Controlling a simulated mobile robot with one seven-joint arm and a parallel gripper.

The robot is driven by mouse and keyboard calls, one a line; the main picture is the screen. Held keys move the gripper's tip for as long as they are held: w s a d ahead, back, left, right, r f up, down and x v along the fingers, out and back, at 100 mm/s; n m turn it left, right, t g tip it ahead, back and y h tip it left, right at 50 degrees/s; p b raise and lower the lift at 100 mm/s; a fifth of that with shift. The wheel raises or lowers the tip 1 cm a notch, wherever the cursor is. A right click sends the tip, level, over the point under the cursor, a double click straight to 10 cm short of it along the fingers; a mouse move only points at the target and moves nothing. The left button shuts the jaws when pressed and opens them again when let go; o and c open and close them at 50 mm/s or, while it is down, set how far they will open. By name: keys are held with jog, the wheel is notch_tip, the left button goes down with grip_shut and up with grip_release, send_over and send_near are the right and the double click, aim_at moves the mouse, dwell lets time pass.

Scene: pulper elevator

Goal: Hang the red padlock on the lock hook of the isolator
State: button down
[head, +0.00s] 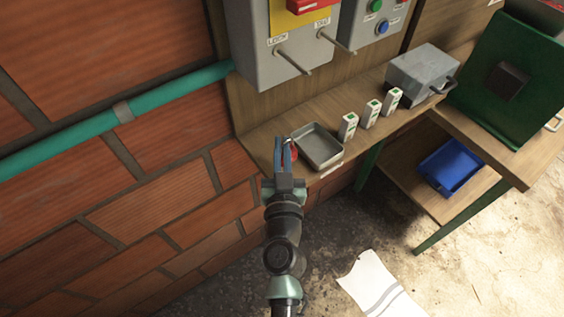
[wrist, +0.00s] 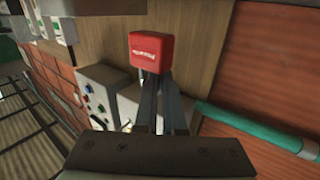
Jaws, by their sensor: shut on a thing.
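The red padlock (wrist: 151,52) shows clearly in the wrist view, with its body at the tips of my gripper's fingers; its shackle cannot be made out. In the head view the padlock (head: 291,152) is a small red patch by the fingers. My gripper (head: 285,148) is shut on it, above the left end of the shelf and below the isolator. The isolator (head: 262,50) is a grey box with a yellow panel and red handle at the top. Two metal hooks stick out of its front. The left one, the lock hook (head: 296,63), appears labelled "LOCK" and looks empty.
A metal tray (head: 319,146) sits on the wooden shelf (head: 258,137), right of my gripper. Several small white boxes (head: 369,114) and a grey metal box (head: 422,75) stand further right. A button box (head: 366,27) adjoins the isolator. A teal pipe (head: 170,96) crosses the brick wall.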

jog(key=shift+f+b, duration=1.7)
jog(key=shift+f, duration=0.2)
jog(key=shift+f, duration=0.25)
jog(key=c, duration=1)
grip_release()
jog(key=shift+s, duration=0.1)
jog(key=shift+s+d+b, duration=0.15)
jog(key=shift+s+b, duration=1.4)
jog(key=shift+s, duration=4.85)
